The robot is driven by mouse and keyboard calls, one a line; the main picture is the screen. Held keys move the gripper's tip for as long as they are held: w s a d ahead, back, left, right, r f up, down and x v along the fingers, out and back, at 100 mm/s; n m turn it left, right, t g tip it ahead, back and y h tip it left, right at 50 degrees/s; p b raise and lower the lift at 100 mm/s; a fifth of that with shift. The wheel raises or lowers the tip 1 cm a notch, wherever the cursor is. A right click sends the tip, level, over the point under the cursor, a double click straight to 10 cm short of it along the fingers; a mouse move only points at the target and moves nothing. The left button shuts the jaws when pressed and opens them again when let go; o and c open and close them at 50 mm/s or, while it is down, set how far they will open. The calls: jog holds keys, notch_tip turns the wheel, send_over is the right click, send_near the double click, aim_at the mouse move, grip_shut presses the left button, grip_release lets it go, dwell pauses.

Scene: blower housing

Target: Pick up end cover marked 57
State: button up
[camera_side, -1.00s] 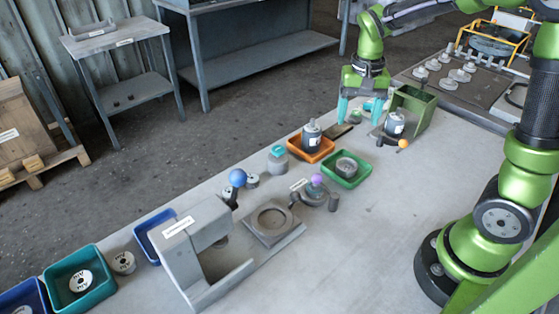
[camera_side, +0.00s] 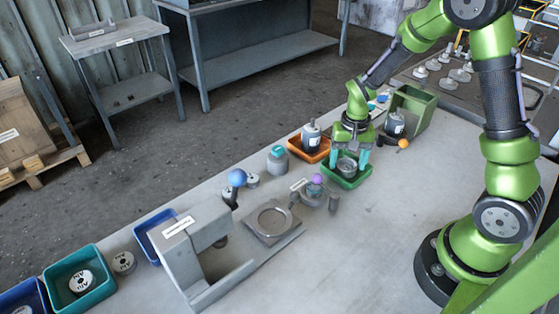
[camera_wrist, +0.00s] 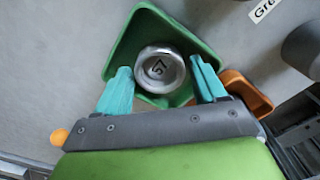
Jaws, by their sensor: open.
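The end cover marked 57 (camera_wrist: 160,70) is a round grey metal part in the green tray (camera_wrist: 193,42). In the side view the cover (camera_side: 346,166) sits in the green tray (camera_side: 350,184). My gripper (camera_side: 348,157) is over the tray, pointing down. Its teal fingers (camera_wrist: 163,84) are open, one on each side of the cover, with a gap to it in the wrist view. I cannot tell how far the fingertips are above the tray floor.
An orange tray (camera_side: 322,155) with a grey motor-like part (camera_side: 311,135) stands close beside the green tray. A fixture with a purple knob (camera_side: 317,178) is at the left front. A green box (camera_side: 412,107) is behind to the right.

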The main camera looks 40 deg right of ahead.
jog(key=shift+f, duration=0.1)
jog(key=shift+c, duration=0.3)
jog(key=c, duration=0.8)
